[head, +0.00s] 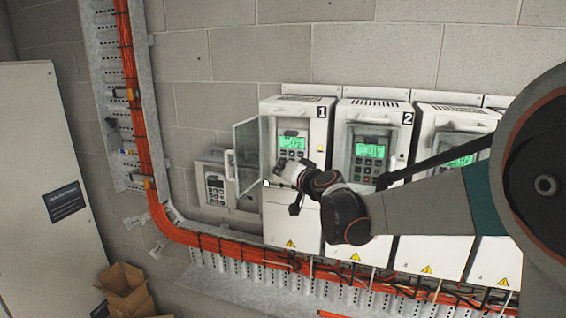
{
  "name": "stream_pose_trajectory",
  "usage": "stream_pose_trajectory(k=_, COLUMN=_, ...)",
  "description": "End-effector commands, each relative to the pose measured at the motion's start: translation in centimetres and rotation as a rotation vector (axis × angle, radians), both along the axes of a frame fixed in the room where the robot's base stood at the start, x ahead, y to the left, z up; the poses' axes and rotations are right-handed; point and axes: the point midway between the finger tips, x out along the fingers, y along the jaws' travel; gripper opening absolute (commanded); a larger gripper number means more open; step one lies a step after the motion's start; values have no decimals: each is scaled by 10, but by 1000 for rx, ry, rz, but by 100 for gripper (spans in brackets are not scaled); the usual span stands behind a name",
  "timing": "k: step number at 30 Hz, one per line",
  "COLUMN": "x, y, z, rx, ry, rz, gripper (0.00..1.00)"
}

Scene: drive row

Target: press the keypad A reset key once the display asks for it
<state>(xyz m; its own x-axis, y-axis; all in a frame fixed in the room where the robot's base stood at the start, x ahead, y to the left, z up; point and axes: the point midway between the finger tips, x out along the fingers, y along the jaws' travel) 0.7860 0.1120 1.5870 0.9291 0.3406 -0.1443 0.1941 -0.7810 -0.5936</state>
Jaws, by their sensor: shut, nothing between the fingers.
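Drive 1 (305,108) is a white cabinet on the wall, with a lit green display (292,143) and a keypad below it. Its clear hinged door (247,150) stands open to the left. The display text is too small to read. A smaller wall unit with a keypad (216,190) hangs to the left of drive 1. No letter A is legible, so I cannot tell which keypad is A. My gripper (274,181) is shut and empty in front of drive 1's lower keypad area, pointing left. It and my wrist hide part of the keys; contact cannot be told.
Drive 2 (376,110) and further drives stand to the right, partly behind my arm. Orange cables (200,240) run down and along a metal tray below. A grey cabinet (45,190) stands at left, with an open cardboard box (126,290) on the floor.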

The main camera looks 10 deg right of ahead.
Motion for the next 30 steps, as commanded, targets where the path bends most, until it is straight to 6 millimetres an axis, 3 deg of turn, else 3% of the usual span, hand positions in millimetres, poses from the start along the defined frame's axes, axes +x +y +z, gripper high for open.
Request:
stream_pose_trajectory(k=9, x=-13, y=6, z=0, rx=1, ry=0, rz=0, gripper=0)
stream_pose_trajectory(k=22, x=-16, y=8, z=0, rx=0, ry=0, rz=0, gripper=0)
stream_pose_trajectory(k=30, x=-36, y=17, z=0, rx=0, ry=0, rz=1, gripper=0)
